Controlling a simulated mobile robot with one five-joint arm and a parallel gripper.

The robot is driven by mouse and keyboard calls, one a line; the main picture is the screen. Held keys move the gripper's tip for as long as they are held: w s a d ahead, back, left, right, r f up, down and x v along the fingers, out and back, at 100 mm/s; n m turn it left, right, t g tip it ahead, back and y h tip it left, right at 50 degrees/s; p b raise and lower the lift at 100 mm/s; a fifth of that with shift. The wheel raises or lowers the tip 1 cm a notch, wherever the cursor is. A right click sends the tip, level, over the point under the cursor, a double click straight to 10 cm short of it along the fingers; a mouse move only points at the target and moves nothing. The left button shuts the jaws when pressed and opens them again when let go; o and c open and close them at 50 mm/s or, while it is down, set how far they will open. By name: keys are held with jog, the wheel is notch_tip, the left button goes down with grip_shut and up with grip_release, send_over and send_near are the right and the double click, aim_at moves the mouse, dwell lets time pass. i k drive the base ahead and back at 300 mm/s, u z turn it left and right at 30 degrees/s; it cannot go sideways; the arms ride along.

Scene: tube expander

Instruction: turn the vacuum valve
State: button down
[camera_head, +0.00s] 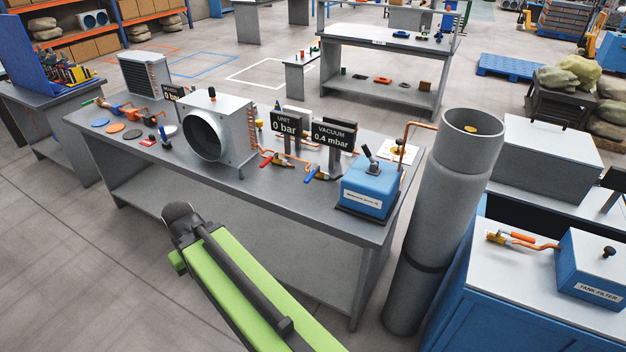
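A small valve with a blue and yellow handle (318,174) sits on the grey bench, on copper piping below the VACUUM display (333,136), which reads 0.4 mbar. A blue boxed pump (366,192) with a white label stands right of it. A second valve with a red handle (268,160) sits to its left, below the UNIT display (284,124), which reads 0 bar. Which handle is the vacuum valve is not marked on it. My green and black arm rises from the bottom, below the bench's front edge. I see no gripper fingers.
A finned unit with a round duct opening (204,138) stands on the bench (250,190). A tall grey cylinder (425,225) stands close to its right end. A blue cabinet with a TANK FILTER box (597,270) is at right. Floor at lower left is clear.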

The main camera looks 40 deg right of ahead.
aim_at(313, 173)
jog(key=z, duration=0.05)
jog(key=i, duration=1)
jog(key=u, duration=0.05)
